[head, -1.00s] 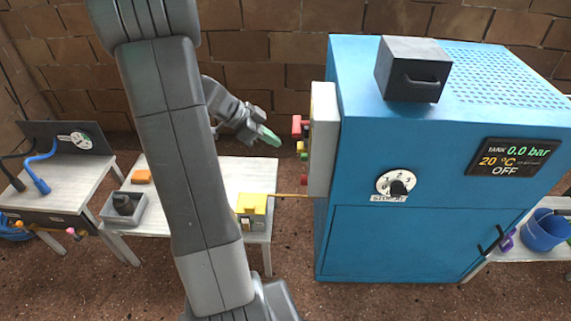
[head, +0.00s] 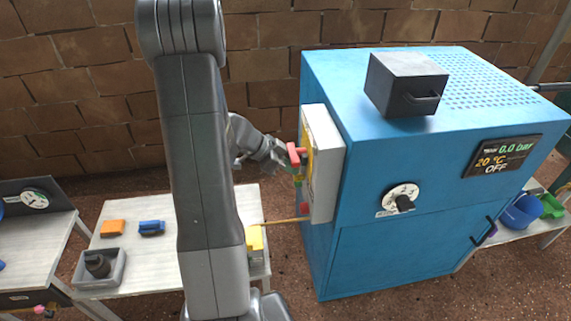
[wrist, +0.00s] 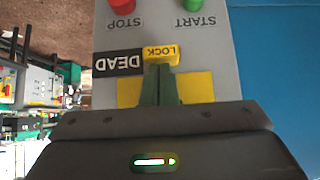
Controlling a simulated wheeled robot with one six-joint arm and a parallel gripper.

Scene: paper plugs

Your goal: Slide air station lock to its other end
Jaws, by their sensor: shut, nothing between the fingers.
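The lock is a small yellow block marked LOCK (wrist: 161,53), upside down in the wrist view, on the grey panel (wrist: 208,62) of the air station. A black plate marked DEAD (wrist: 117,63) sits just left of it. My gripper (wrist: 160,72) is shut and empty, its green fingertips right at the lock's lower edge in that picture. I cannot tell whether they touch it. A yellow patch (wrist: 197,87) shows on both sides of the fingers. In the head view my gripper (head: 284,157) is at the panel (head: 324,165) on the blue cabinet's left side; the lock is not clear there.
A red button (wrist: 121,5) and a green button (wrist: 192,5) stand out beyond the lock. A red part (head: 295,155) sticks out from the panel. A table (head: 150,215) stands left of the cabinet (head: 390,240), with a grey bin (head: 98,270) on it.

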